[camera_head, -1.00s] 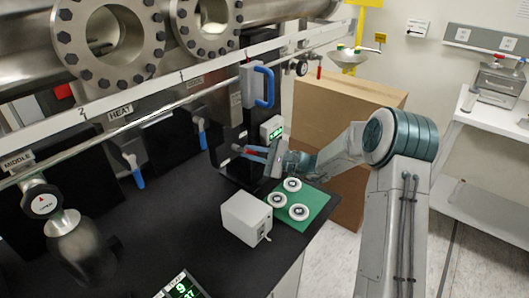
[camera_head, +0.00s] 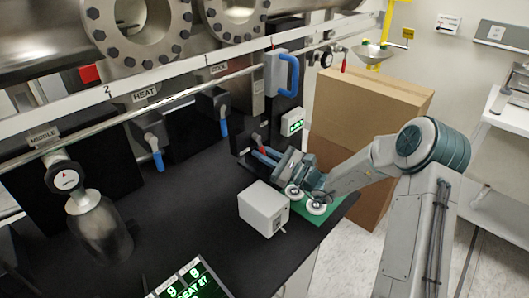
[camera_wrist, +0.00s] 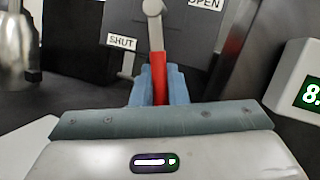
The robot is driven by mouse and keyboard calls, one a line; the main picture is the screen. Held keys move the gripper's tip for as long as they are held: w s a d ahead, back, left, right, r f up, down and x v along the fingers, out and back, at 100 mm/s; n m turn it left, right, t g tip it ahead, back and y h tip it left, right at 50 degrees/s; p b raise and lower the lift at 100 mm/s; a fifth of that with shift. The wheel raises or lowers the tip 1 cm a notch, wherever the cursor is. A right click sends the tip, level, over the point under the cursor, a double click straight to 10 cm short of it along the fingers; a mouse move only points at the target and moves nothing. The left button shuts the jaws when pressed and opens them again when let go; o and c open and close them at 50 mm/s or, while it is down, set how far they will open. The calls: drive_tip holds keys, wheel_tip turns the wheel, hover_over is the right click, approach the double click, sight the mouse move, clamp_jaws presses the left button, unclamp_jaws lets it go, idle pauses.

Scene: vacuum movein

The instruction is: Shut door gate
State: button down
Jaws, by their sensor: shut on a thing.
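The door gate's lever shows in the wrist view as a red handle (camera_wrist: 160,84) below a grey shank and round pivot (camera_wrist: 153,6). It hangs down the picture, just right of the SHUT label (camera_wrist: 122,40); the OPEN label (camera_wrist: 206,3) is at upper right. My gripper's blue fingers (camera_wrist: 154,85) are shut on the red handle, one on each side. In the head view my gripper (camera_head: 262,155) is low at the dark panel, close above the black tabletop, with a little red at its tips. The lever's pivot is hard to make out there.
A white box (camera_head: 263,208) stands close to my gripper. A green mat (camera_head: 328,208) with white discs lies under my wrist. A small display (camera_head: 293,123) and a blue handle (camera_head: 291,75) are on the panel above. A cardboard box (camera_head: 370,105) stands behind my arm.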

drive_tip(key=shift+f, duration=0.1)
drive_tip(key=c, duration=1.4)
unclamp_jaws()
drive_tip(key=shift+c, duration=0.2)
drive_tip(key=b+v, duration=0.2)
drive_tip(key=v, duration=1.2)
drive_tip(key=shift+b, duration=0.3)
drive_tip(key=shift+a, duration=0.1)
